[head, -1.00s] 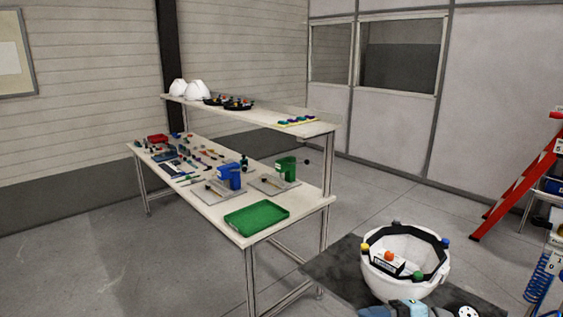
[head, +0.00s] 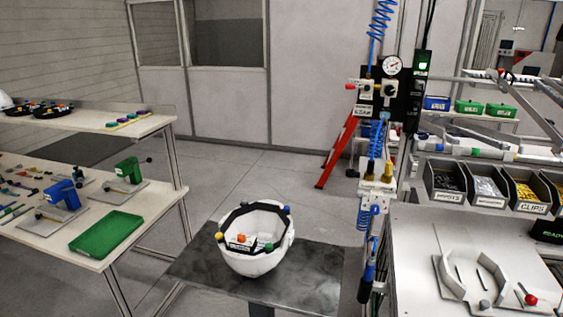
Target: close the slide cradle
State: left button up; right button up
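A pale grey fixture, which looks like the slide cradle (head: 452,276), lies on the right-hand workbench at the lower right. It has curved upright walls on a flat plate, slots in the plate and a red ball knob (head: 530,299) at its front right. The walls seem to stand apart around a middle space, but I cannot tell how far the slide is open. No helmet shell is in it. Neither of my grippers shows in the head view.
A white helmet shell (head: 262,264) with a dark inner band stands on a dark grey surface (head: 205,262). Bins (head: 443,197) line the right bench's back. A tool column with blue hoses (head: 366,215) stands left of it. A green tray (head: 106,234) is on the left table. Floor lies open behind.

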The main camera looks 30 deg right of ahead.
aim_at(483, 283)
jog(key=z, duration=2.4)
